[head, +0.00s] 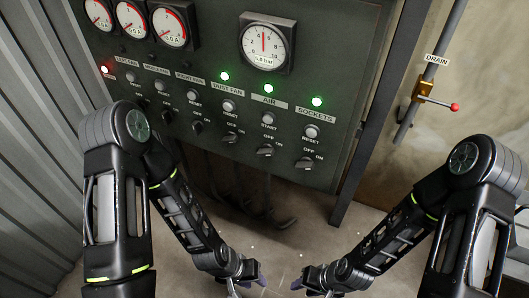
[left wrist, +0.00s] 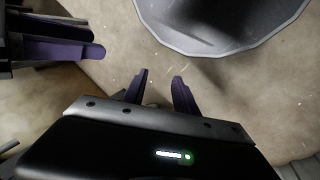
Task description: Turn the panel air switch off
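The AIR switch (head: 265,150) is a dark rotary knob on the dark control panel (head: 185,95) in the head view. OFF and ON are printed above it, and its handle appears turned toward the ON side.
Similar knobs flank the AIR switch: DUST FAN (head: 230,137) and SOCKETS (head: 304,162). A pressure gauge (head: 265,45) sits above. A DRAIN valve (head: 425,95) with a red-tipped lever is on a pipe at right. A ribbed metal wall (head: 35,150) stands at left.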

